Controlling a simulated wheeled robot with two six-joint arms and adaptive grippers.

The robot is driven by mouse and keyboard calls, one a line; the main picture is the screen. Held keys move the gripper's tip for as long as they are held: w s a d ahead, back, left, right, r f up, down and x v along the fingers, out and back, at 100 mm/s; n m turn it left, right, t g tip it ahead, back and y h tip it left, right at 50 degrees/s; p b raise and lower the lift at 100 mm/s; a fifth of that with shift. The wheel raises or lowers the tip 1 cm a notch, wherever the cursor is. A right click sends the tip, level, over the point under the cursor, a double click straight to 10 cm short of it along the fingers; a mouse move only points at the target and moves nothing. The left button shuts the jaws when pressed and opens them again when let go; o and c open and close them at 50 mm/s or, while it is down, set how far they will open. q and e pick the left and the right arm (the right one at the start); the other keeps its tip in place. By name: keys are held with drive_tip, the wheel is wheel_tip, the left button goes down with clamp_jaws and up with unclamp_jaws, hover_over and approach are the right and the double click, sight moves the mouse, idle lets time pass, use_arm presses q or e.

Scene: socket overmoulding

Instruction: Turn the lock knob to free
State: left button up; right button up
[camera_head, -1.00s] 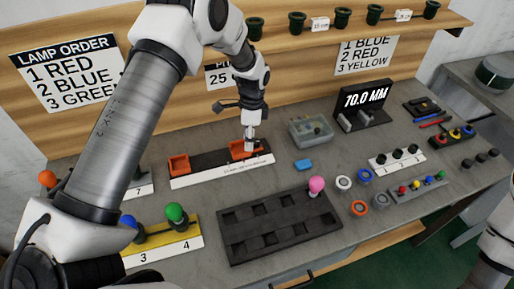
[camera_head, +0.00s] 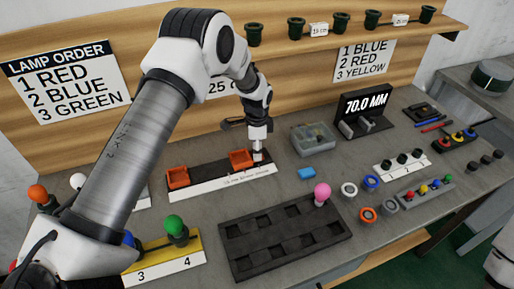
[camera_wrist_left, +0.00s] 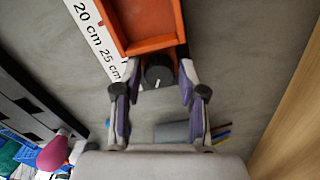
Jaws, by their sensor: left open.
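The lock knob (camera_wrist_left: 158,72) is a small dark round knob with a pale mark, seen in the left wrist view at the end of an orange slide block (camera_wrist_left: 143,25). My left gripper (camera_wrist_left: 158,80) is open, with one finger on each side of the knob; whether they touch it I cannot tell. In the head view the left gripper (camera_head: 257,155) points down at the right end of the orange block (camera_head: 240,160) on the scale rail (camera_head: 222,183), and the knob is hidden there. My right gripper is out of view.
Another orange block (camera_head: 178,178) sits at the rail's left end. A dark tray (camera_head: 285,240) with a pink ball knob lies in front.

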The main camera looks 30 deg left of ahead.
use_arm(q)
drive_tip(key=shift+s, duration=0.1)
clamp_jaws()
drive_tip(key=shift+n, duration=0.5)
drive_tip(key=n+p, duration=0.1)
drive_tip(key=n, duration=0.1)
drive_tip(key=shift+n, duration=0.3)
drive_tip(key=shift+n+p, duration=0.3)
drive_tip(key=shift+n, duration=1.6)
unclamp_jaws()
